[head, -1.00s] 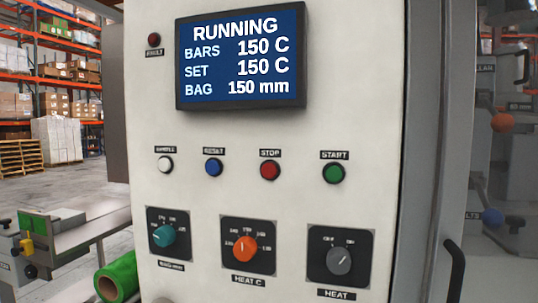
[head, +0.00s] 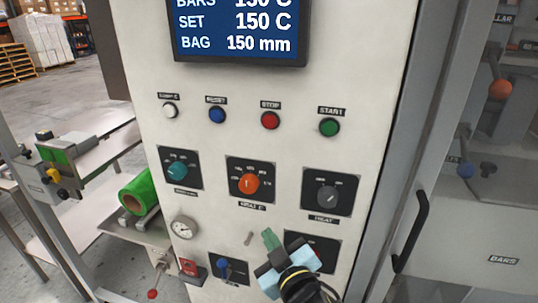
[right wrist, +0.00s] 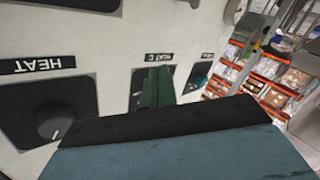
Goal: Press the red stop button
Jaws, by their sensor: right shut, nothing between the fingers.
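The red stop button (head: 269,120) sits in a dark ring on the cream panel under the label STOP, between the blue reset button (head: 217,115) and the green start button (head: 329,127). Nothing covers it in the head view. My right gripper (head: 270,239) is low in front of the panel, below the stop button and the orange HEAT C knob (head: 248,184), shut and empty. Its green fingers (right wrist: 157,88) show in the right wrist view, near the HEAT C label. The stop button is not in that view. My left gripper is in neither view.
The display (head: 238,30) is at the top. The HEAT knob (head: 327,194), teal knob (head: 177,169), gauge (head: 183,228) and lower switches surround my right gripper. A black door handle (head: 412,230) stands out at right. A green roll (head: 138,192) lies at left.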

